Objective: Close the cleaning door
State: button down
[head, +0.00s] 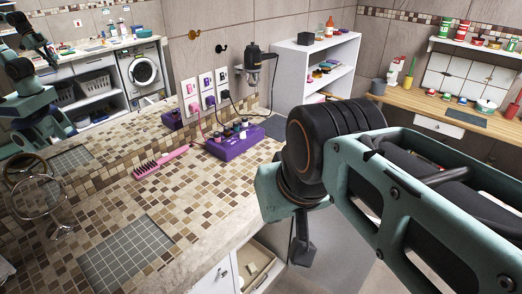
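No door is labelled as the cleaning door, and I cannot tell which one it is. Under the counter's front edge, a white cabinet front (221,276) with a small handle shows at the bottom of the head view. Beside it is an open white drawer or compartment (259,268) with pale items inside; its lower part is cut off by the frame. My arm crosses the right half of the view. My gripper (302,246) hangs as a dark shape below the arm, right of the open compartment and apart from it. Its fingers are too unclear to read.
The mosaic counter (200,210) holds a purple box (232,142), a pink comb (160,161), a grey mat (126,254) and a round stand mirror (45,203). A white shelf (290,75) stands behind; a wooden worktop (450,107) is right. A wall mirror reflects a washing machine (143,70).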

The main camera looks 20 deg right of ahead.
aim_at(344, 259)
jog(key=u, duration=1.2)
jog(key=l+u, duration=0.15)
jog(key=u, duration=0.3)
jog(key=k+l+u, duration=0.1)
jog(key=u, duration=0.35)
jog(key=k+l, duration=0.85)
jog(key=l, duration=0.15)
jog(key=k+l, duration=0.85)
jog(key=l, duration=0.15)
jog(key=k+l, duration=0.9)
jog(key=l+u, duration=0.15)
jog(key=l, duration=0.5)
